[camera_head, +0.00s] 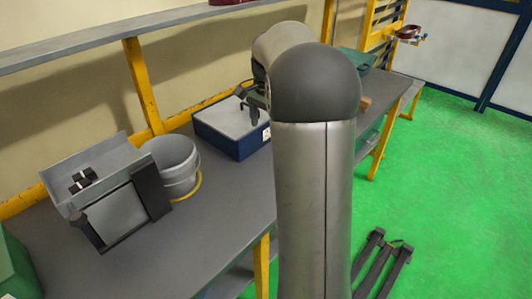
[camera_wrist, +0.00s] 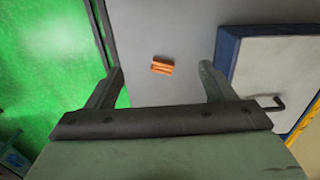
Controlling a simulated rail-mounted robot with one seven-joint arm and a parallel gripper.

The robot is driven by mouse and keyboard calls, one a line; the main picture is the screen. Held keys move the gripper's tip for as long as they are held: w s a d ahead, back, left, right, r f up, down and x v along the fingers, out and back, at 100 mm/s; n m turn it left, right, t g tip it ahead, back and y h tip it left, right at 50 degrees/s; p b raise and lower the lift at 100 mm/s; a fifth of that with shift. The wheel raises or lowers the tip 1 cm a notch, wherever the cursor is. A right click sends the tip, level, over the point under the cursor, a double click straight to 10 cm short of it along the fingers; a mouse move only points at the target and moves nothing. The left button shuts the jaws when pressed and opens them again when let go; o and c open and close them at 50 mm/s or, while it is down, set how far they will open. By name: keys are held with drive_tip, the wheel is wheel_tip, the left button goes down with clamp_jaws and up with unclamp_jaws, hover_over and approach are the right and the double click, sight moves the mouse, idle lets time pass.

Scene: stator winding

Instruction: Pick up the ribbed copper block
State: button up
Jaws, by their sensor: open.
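The ribbed copper block (camera_wrist: 162,66) is small and orange with grooves along it. In the wrist view it lies on the grey bench top (camera_wrist: 172,22), between and beyond the fingertips. My gripper (camera_wrist: 161,71) is open and empty, with one finger on each side of the block in the picture and a gap to it. In the head view my gripper (camera_head: 253,102) is partly visible left of my arm, by the blue box.
A blue box with a pale top (camera_wrist: 272,72) stands close to the right finger; it also shows in the head view (camera_head: 232,137). The bench edge and green floor (camera_wrist: 50,60) are at left. A grey bucket (camera_head: 178,170) and a tilted grey bin (camera_head: 97,172) stand farther left along the bench.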

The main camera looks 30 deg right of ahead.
drive_tip(key=w+d+f+m, duration=0.2)
drive_tip(key=d+f+m, duration=0.15)
drive_tip(key=d, duration=0.45)
drive_tip(key=shift+m, duration=0.25)
drive_tip(key=f, duration=1)
drive_tip(key=shift+w+d+f+p, duration=0.25)
drive_tip(key=shift+d+f+p, duration=0.05)
drive_tip(key=shift+d, duration=0.1)
drive_tip(key=shift+w+d+f+p, duration=0.1)
drive_tip(key=shift+f+p, duration=0.3)
drive_tip(key=shift+f, duration=1.1)
drive_tip(key=shift+d+f+p, duration=0.1)
drive_tip(key=shift+f+p, duration=0.25)
drive_tip(key=shift+f, duration=1.15)
drive_tip(key=shift+r, duration=0.1)
drive_tip(key=c, duration=1.3)
